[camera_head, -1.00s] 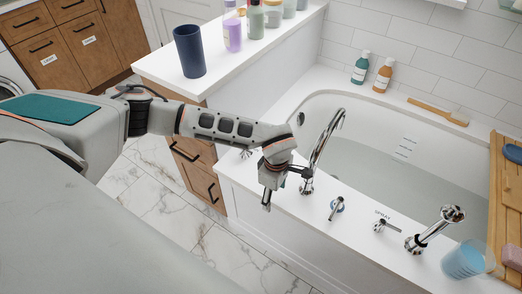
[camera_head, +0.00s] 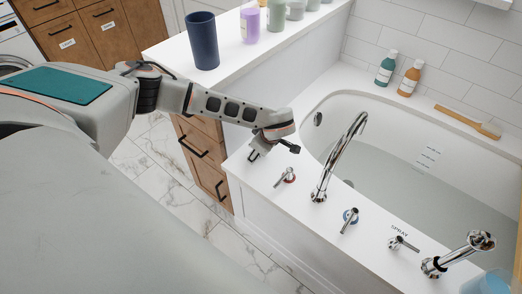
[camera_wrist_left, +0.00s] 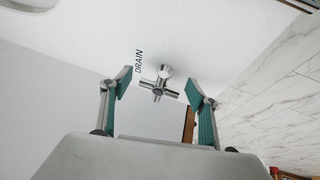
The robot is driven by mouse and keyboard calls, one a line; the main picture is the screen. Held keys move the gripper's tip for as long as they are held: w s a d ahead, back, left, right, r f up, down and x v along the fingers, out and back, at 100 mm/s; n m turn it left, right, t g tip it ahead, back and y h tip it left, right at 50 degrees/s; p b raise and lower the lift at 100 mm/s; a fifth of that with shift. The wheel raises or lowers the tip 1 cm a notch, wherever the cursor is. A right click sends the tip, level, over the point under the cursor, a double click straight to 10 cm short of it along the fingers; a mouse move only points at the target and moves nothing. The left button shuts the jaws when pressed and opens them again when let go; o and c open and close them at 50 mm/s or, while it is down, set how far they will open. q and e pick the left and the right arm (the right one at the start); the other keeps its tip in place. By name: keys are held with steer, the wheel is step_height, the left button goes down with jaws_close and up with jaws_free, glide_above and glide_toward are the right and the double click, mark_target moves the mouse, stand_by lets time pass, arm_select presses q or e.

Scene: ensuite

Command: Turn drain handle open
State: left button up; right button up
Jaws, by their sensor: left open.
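The drain handle (camera_wrist_left: 158,84) is a chrome cross-shaped handle on the white tub deck, with the word DRAIN printed beside it in the left wrist view. My left gripper (camera_wrist_left: 155,88) is open, and its two teal-padded fingers stand on either side of the handle in that view. I cannot tell whether either finger touches it. In the head view my left gripper (camera_head: 255,156) is low over the deck's near left corner. The drain handle cannot be made out there, hidden by or merged with the gripper. My right gripper is not in view.
A red-marked handle (camera_head: 285,177), the tall curved spout (camera_head: 338,160), a blue-marked handle (camera_head: 350,219), the spray handle (camera_head: 402,243) and a hand shower (camera_head: 460,254) line the deck. The bathtub (camera_head: 400,165) lies behind. A dark blue cup (camera_head: 202,42) stands on the counter at left.

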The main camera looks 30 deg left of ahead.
arm_select(q)
steer(key=shift+w+a+f, duration=0.1)
steer(key=shift+a+f, duration=0.15)
steer(key=shift+f, duration=0.4)
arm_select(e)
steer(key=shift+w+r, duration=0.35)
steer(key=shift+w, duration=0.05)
arm_select(q)
steer(key=c, duration=1)
steer(key=shift+c, duration=0.3)
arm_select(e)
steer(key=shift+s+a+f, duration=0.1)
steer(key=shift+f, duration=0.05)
arm_select(q)
steer(key=shift+w+r+n, duration=0.15)
steer(key=shift+r+n, duration=0.05)
steer(key=shift+n, duration=0.1)
steer(key=shift+f, duration=0.15)
steer(key=shift+c, duration=1.4)
steer(key=shift+g, duration=0.3)
steer(key=shift+c, duration=0.2)
